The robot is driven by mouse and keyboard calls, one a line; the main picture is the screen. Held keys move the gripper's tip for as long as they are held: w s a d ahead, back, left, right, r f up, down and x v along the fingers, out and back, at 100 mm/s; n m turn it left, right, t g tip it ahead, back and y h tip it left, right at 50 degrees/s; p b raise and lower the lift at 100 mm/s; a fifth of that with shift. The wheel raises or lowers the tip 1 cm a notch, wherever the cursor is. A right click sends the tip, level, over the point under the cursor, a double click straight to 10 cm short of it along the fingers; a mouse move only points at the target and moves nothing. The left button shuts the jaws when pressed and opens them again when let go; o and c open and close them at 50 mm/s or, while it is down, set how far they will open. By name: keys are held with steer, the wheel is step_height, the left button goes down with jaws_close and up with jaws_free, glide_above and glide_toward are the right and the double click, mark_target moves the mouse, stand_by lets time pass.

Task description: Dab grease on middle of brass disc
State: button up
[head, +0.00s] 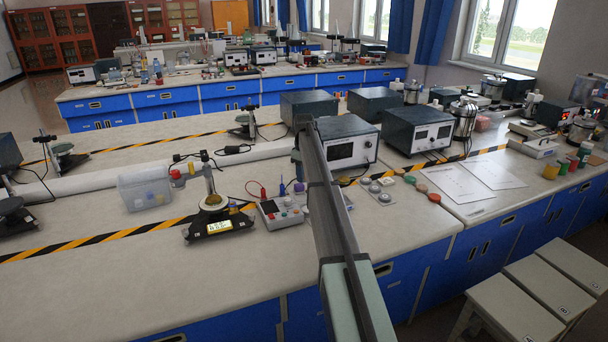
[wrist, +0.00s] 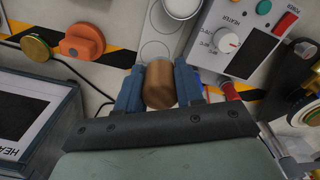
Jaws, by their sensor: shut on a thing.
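The brass disc (head: 213,203) sits on the dark stand with a lit display, left of centre in the head view. Part of a brass-rimmed round piece on a dark apparatus (wrist: 299,82) shows at the right edge of the wrist view; I cannot tell if it is the same disc. My gripper (wrist: 160,87) has its blue fingers shut on a brown, rounded handle (wrist: 160,84). The handle's far end is hidden, and no grease can be made out. A grey plate with circles (wrist: 157,50) and a pale round pot (wrist: 182,6) lie beyond the fingers. My arm hides the gripper in the head view.
A control box (head: 280,212) with knobs stands right of the disc stand. A clear bin (head: 145,190) stands to its left. White-fronted instruments (head: 347,143) stand behind my arm. Coloured discs (head: 422,188) lie at right. The front bench strip is clear.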

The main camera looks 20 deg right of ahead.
steer(key=n, duration=0.5)
steer(key=shift+n, duration=0.4)
steer(key=n, duration=0.6)
steer(key=shift+n, duration=0.3)
steer(key=shift+s, duration=0.1)
steer(key=s+f, duration=0.1)
steer(key=s, duration=0.6)
steer(key=shift+a+f, duration=0.3)
steer(key=shift+a, duration=0.1)
steer(key=shift+f, duration=2.9)
steer(key=shift+f, duration=0.4)
steer(key=shift+s+f, duration=0.15)
steer(key=shift+f, duration=0.15)
steer(key=shift+r, duration=3.6)
